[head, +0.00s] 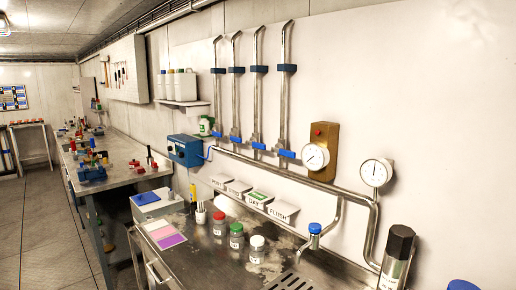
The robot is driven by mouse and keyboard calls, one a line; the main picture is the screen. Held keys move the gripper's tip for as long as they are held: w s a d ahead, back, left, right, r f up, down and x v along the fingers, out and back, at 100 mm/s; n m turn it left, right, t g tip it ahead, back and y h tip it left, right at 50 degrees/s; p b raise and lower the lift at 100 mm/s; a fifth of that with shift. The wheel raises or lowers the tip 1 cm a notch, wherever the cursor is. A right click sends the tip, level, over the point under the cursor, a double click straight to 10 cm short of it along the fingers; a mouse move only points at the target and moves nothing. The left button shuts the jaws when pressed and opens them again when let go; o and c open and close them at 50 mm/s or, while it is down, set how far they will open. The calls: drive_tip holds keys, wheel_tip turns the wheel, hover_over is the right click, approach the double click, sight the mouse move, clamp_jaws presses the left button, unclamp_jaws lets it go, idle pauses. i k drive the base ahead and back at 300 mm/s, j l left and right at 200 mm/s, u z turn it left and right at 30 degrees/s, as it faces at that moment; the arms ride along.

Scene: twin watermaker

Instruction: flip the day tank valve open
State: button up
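Several vertical steel pipes drop down the white wall to a horizontal pipe, each with a small valve with a blue handle near its foot. Small label plates below read roughly in a row, with "DAY" (258,198) third from the left and "FLUSH" (282,210) at the right. By that order the day tank valve appears to be the third one (258,146). Its handle looks roughly level, but its exact position is too small to tell. My gripper is not in view.
A steel bench below holds several small jars (237,236), a dark-capped bottle (396,255) and a coloured card (164,234). A blue box (185,150) is mounted left.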

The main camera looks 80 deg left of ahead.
sight(255, 144)
drive_tip(key=j+u, duration=0.1)
drive_tip(key=u, duration=0.35)
drive_tip(key=k+j+u, duration=0.15)
drive_tip(key=u, duration=0.35)
drive_tip(key=j+u, duration=0.1)
drive_tip(key=u, duration=0.35)
drive_tip(key=j+u, duration=0.35)
drive_tip(key=j, duration=0.45)
drive_tip(key=j+u, duration=0.3)
drive_tip(key=j, duration=0.5)
drive_tip(key=i, duration=0.05)
